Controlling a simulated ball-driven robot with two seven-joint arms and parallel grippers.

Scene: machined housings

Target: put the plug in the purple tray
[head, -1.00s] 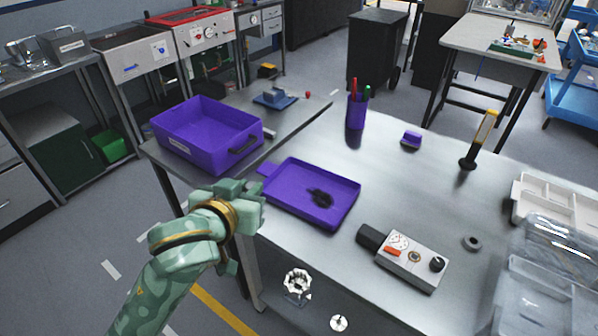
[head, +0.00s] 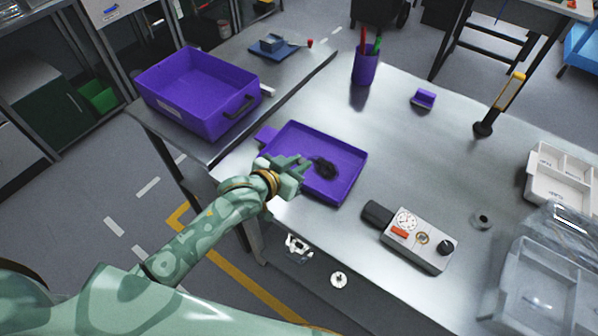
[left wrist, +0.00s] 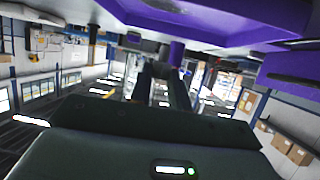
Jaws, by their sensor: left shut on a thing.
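The shallow purple tray (head: 345,151) lies on the metal table in the head view, with a tab at its left corner. A dark, rough-looking patch or thing (head: 325,168) shows inside it; I cannot tell which. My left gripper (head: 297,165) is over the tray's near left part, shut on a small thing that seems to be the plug. The fingers hide nearly all of it. In the left wrist view the fingers (left wrist: 162,87) point away below a purple surface (left wrist: 220,18). My right gripper is not in view.
A deep purple bin (head: 190,95) stands left of the tray. A purple pen cup (head: 364,68), a small purple block (head: 423,98), a gauge box (head: 418,238), a ring (head: 482,219) and a white divided tray (head: 560,172) stand around. The table's middle is clear.

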